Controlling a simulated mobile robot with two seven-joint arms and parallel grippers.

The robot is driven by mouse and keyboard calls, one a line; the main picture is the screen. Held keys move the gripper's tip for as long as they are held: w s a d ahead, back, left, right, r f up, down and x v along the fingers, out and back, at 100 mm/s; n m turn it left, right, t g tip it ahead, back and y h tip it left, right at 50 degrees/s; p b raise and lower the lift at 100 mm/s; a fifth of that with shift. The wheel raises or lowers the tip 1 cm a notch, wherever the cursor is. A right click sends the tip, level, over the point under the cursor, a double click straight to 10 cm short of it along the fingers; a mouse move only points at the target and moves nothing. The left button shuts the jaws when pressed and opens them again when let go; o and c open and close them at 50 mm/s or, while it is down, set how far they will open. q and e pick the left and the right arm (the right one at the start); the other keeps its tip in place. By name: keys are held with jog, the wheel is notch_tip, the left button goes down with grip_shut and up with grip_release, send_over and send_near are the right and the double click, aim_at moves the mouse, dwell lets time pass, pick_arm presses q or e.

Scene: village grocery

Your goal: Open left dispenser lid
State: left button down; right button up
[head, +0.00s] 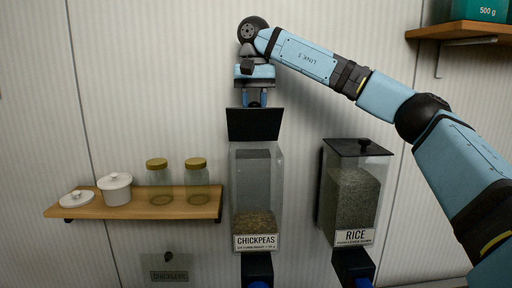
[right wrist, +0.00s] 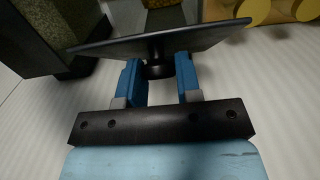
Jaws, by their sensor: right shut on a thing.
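The left dispenser (head: 262,185) is a clear bin labelled CHICKPEAS, partly filled, on the wall. Its dark lid (head: 254,125) is tilted up, with its broad face toward the head camera and its lower edge by the bin's top. My right gripper (head: 254,98) reaches down from above and is shut on the lid's round black knob (right wrist: 158,71), which sits between the blue fingertips in the right wrist view. The lid also shows there as a thin dark plate (right wrist: 205,38) beyond the fingers. My left gripper is not in view.
The rice dispenser (head: 352,205) stands to the right with its lid (head: 350,148) flat. A wooden shelf (head: 130,208) at left holds a white pot (head: 116,190) and two jars (head: 196,174). A high shelf (head: 460,30) is at upper right.

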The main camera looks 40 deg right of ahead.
jog(key=shift+w+d+r+g+y, duration=0.2)
jog(key=shift+w+d+r, duration=0.1)
jog(key=shift+w, duration=0.1)
jog(key=shift+w+d+r+g+y, duration=0.1)
jog(key=shift+w+d+r+g, duration=0.15)
jog(key=shift+w, duration=0.3)
jog(key=shift+w+d+r+g+y, duration=0.2)
jog(key=shift+w+d+g+y, duration=0.15)
jog(key=shift+w+g, duration=0.25)
jog(key=o, duration=1.5)
